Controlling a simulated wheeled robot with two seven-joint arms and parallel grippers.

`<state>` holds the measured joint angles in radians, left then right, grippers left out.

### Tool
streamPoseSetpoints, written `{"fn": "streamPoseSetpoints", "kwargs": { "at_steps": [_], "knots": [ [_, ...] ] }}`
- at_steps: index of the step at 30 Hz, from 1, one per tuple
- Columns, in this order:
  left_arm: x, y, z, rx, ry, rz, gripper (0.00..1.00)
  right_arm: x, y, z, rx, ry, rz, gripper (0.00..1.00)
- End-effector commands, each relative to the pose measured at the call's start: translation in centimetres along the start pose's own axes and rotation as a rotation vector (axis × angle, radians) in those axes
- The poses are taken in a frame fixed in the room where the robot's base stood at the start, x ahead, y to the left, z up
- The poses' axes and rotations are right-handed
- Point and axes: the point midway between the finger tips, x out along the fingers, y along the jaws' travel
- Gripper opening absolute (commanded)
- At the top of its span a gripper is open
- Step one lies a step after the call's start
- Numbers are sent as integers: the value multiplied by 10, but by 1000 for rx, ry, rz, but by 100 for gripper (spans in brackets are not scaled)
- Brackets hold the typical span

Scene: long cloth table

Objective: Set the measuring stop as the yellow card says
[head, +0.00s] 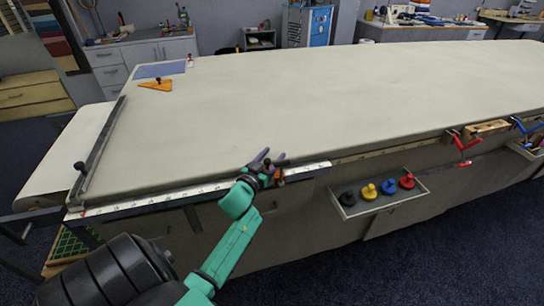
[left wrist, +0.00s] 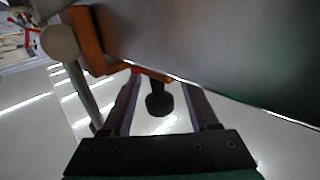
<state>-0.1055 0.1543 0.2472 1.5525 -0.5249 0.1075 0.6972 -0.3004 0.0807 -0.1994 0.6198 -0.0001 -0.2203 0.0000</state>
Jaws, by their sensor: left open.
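The measuring stop (head: 279,174) is an orange-brown piece on the white ruler strip (head: 150,199) along the table's front edge, toward the strip's right end. In the left wrist view its orange bracket (left wrist: 92,43) shows at the upper left, with a red part and a black knob (left wrist: 157,103) beside it. My left gripper (head: 269,160) is at the stop. In the left wrist view the open fingers (left wrist: 162,84) stand either side of the black knob, with gaps showing. I cannot make out a yellow card or read the scale. My right gripper is not in view.
The cloth table (head: 300,95) is mostly clear. A dark bar (head: 98,150) lies across its left end; an orange triangle (head: 156,85) and blue sheet (head: 160,70) lie far left. A front tray (head: 382,205) holds several coloured knobbed pieces. Red (head: 462,142) and blue clamps sit farther right.

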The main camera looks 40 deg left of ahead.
Motion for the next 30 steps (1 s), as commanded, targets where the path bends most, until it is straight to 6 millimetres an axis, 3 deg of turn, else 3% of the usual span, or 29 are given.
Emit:
{"fn": "streamPoseSetpoints", "kwargs": {
  "at_steps": [2, 6, 7, 30],
  "knots": [
    [0, 0, 0, 0, 0, 0, 61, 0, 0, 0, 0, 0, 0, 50],
    [0, 0, 0, 0, 0, 0, 7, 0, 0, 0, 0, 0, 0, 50],
    [0, 0, 0, 0, 0, 0, 0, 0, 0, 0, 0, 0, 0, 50],
    [-1, 0, 0, -1, 0, 0, 0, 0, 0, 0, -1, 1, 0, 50]
  ]
}}
